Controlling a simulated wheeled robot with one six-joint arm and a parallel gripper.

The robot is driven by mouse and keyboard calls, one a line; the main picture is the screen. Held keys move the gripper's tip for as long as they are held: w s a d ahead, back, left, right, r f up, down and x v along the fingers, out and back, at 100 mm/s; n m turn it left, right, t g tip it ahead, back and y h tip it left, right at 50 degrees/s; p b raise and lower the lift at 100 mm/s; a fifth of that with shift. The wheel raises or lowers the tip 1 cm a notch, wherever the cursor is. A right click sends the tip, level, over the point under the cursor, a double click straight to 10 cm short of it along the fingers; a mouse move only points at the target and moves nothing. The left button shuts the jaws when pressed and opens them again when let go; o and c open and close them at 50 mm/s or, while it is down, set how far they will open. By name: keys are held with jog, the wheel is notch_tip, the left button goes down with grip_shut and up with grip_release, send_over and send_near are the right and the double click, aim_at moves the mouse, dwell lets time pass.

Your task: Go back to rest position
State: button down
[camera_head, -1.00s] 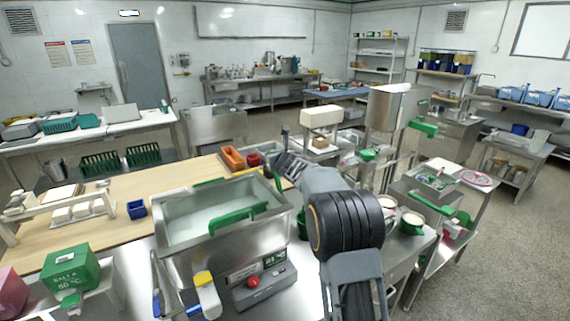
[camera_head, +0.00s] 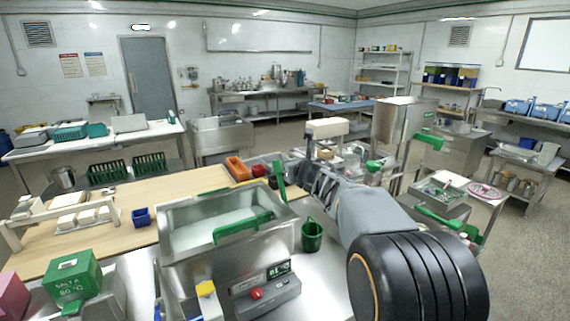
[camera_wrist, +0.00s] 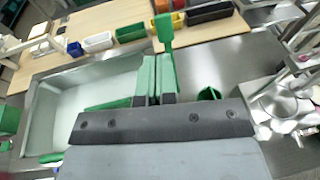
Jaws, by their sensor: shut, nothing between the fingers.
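My gripper (camera_wrist: 152,80) shows in the wrist view with its two green fingers closed together and nothing between them. In the head view my gripper (camera_head: 299,168) is partly seen beyond my arm, near the right rear corner of the steel bath (camera_head: 177,260). The bath holds pale liquid and has a green handle piece (camera_head: 243,228) along its front rim. The bath also fills the left of the wrist view (camera_wrist: 35,110). An upright green paddle-shaped piece (camera_head: 279,180) stands by the gripper. It shows just beyond the fingers in the wrist view (camera_wrist: 164,32); I cannot tell whether they touch.
A green cup (camera_head: 312,238) stands right of the bath. Orange (camera_head: 238,168) and other small bins line the wooden table's back edge. A steel hopper machine (camera_head: 398,125) stands at right behind my arm. The floor at far right is clear.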

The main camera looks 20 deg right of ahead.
jog(key=s+d+f+m+g+h, duration=0.25)
jog(key=s+f+m, duration=0.3)
jog(key=m, duration=0.65)
jog(key=s+d+f+m+g+h, duration=0.2)
jog(key=s+f+m+g+h, duration=0.25)
jog(key=m, duration=0.75)
jog(key=s+a+f+m+g+y, duration=0.2)
jog(key=s+a+m, duration=0.4)
jog(key=s, duration=0.5)
jog(key=s+a+f+m+g+y, duration=0.2)
jog(key=s+a+m, duration=0.4)
jog(key=s, duration=0.5)
jog(key=shift+s+a+f+m+y, duration=0.15)
jog(key=shift+a+f+m+y, duration=0.3)
jog(key=shift+y, duration=0.75)
jog(key=shift+d, duration=0.15)
